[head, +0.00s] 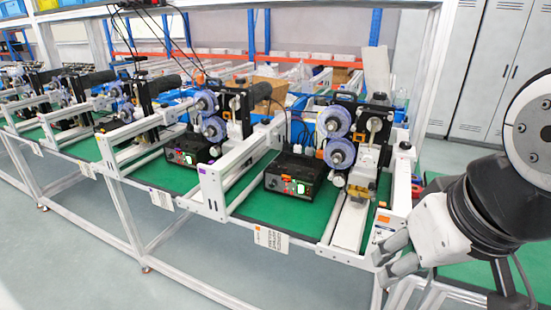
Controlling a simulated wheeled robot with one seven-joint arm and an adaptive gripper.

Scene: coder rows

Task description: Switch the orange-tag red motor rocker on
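A black control box (297,179) stands on the green mat of the nearest machine, below two purple rollers. Its front has a lit green rocker (300,188) and small red-orange parts (285,186) to the left of it; I cannot tell which part is the motor rocker or its position. An orange tag (384,219) is on the white end post to the right of this box. My gripper (379,268) is at the lower right, in front of that post and well apart from the box. Its two grey fingers look apart, with nothing seen between them.
A similar black box (193,150) with a red-orange switch stands at the machine to the left. White frame rails (212,187) divide the stations. A paper label (271,238) hangs on the front edge. The grey floor (215,270) in front is clear.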

